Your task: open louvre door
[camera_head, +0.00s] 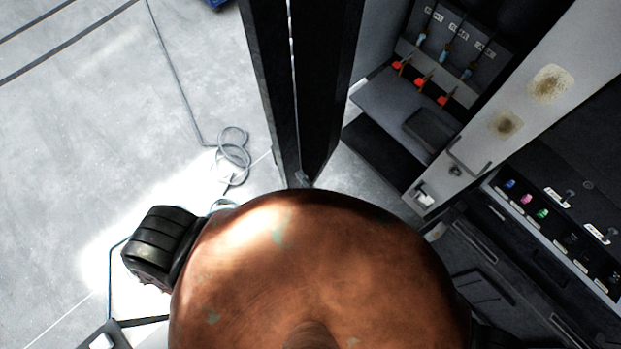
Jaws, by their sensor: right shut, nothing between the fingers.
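Two tall dark panels with a narrow gap between them stand upright at the top centre; the right one (328,85) is broader. They may be the louvre door and its frame, but no slats show, so I cannot tell. A small grey part at the foot of the gap seems to be the tip of my right gripper (305,180), shut with nothing in it. I cannot tell whether it touches the panel. My own copper-coloured body hides most of that arm. My left gripper is not in view.
On the right stand a dark cabinet with red and blue tagged hooks (422,83), a pale stained panel (550,85) and a rack of coloured buttons (527,199). A coiled cable (232,155) lies on the pale floor (90,130), which is mostly clear at left.

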